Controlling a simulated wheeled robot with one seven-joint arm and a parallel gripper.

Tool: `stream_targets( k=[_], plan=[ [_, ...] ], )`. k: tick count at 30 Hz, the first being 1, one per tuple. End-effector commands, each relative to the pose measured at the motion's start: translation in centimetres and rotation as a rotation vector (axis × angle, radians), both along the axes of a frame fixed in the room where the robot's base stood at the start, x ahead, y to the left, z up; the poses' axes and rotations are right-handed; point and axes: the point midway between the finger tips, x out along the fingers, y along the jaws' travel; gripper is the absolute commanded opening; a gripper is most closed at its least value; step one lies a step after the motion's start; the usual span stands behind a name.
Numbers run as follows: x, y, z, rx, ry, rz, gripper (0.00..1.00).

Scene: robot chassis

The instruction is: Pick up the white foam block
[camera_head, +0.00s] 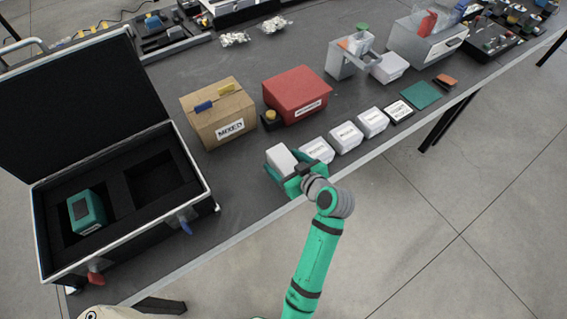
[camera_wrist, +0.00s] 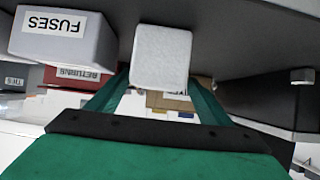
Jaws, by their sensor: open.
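The white foam block (camera_head: 280,158) sits on the dark table near its front edge, at the left end of a row of white boxes. In the wrist view the foam block (camera_wrist: 161,57) is a pale speckled block in the middle. My green gripper (camera_head: 286,176) is at the block's near side, low over the table edge. Its jaws are open, with one green finger on each side of the block in the wrist view. I cannot tell whether either finger touches it. The block's lower near part is hidden by the gripper in the head view.
A white box labelled FUSES (camera_wrist: 62,36) stands close beside the block; the row of white boxes (camera_head: 317,150) continues right. Behind are a cardboard MIXED box (camera_head: 218,110) and a red box (camera_head: 297,92). An open black case (camera_head: 205,190) stands left.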

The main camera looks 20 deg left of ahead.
Motion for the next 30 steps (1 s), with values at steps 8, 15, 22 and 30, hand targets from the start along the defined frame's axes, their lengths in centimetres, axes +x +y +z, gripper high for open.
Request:
stream_targets(
  k=[8, 15, 22, 30],
  plan=[
    [2.1, 1.9, -1.3, 0.001, 0.001, 0.000, 0.73],
    [3.2, 3.2, -2.3, 0.001, 0.000, -0.004, 0.73],
    [3.3, 3.2, -2.3, 0.000, -0.001, -0.005, 0.70],
    [3.3, 3.2, -2.3, 0.000, -0.001, -0.005, 0.29]
  ],
)
